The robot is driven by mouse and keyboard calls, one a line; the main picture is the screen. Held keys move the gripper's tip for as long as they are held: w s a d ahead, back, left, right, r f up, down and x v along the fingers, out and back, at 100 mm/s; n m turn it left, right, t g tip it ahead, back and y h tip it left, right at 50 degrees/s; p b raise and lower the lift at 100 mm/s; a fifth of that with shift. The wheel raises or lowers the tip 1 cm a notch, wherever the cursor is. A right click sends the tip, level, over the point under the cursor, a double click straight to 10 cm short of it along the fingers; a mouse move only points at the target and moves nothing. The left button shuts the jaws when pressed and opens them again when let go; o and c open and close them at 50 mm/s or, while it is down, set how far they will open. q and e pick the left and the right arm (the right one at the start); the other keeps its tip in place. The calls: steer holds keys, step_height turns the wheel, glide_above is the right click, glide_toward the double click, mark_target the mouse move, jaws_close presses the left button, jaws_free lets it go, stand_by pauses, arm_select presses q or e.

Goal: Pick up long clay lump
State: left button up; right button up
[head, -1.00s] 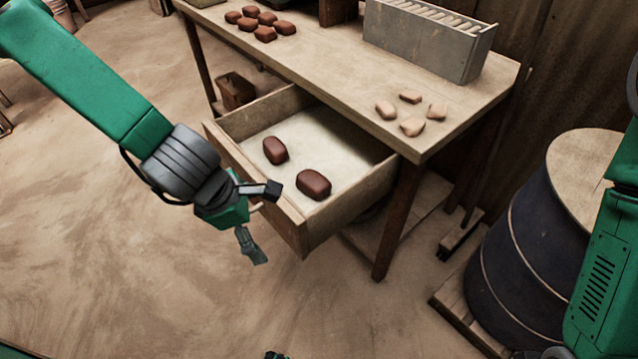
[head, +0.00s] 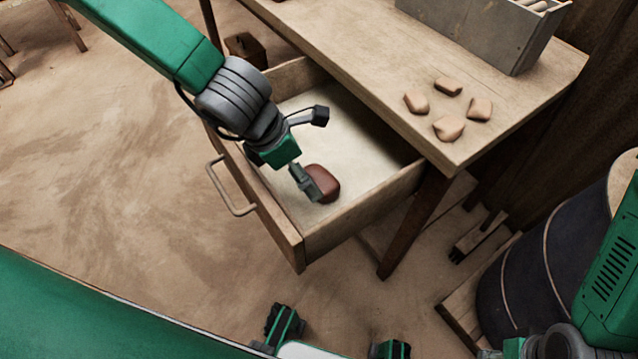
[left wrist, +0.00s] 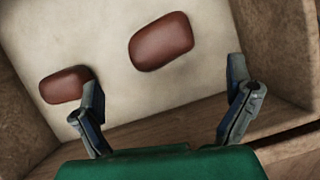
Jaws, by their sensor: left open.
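Two reddish-brown clay lumps lie apart on the pale floor of the open drawer. Both show in the left wrist view: one at the upper middle (left wrist: 160,40), one at the left (left wrist: 65,84). I cannot tell for sure which is the long one. In the head view one lump (head: 324,182) shows partly behind a finger; the other is hidden by my left arm. My left gripper (head: 318,150) is open and empty over the drawer. In the left wrist view the gripper's (left wrist: 163,82) left finger overlaps the edge of the left lump; contact is unclear.
The drawer (head: 350,229) has wooden walls and a metal handle (head: 232,192) on its front. On the table (head: 400,60) above are several pale clay pieces (head: 448,127) and a grey box (head: 470,30). A dark barrel (head: 540,255) stands at the right.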

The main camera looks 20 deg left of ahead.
mark_target(317, 179)
arm_select(q)
steer(key=shift+x, duration=1)
steer(key=shift+w+d+f+b, duration=0.1)
steer(key=shift+d+f+b, duration=0.25)
steer(key=shift+b, duration=0.15)
steer(key=b+x, duration=0.2)
steer(key=x, duration=0.2)
steer(key=shift+d+r, duration=0.1)
steer(key=shift+d, duration=0.05)
steer(key=shift+w+f, duration=0.15)
steer(key=shift+f, duration=0.15)
steer(key=shift+r, duration=0.1)
steer(key=shift+a, duration=0.2)
steer(key=c, duration=0.3)
steer(key=shift+d, duration=0.1)
steer(key=c, duration=1.2)
steer(key=shift+d, duration=0.1)
steer(key=shift+c, duration=0.2)
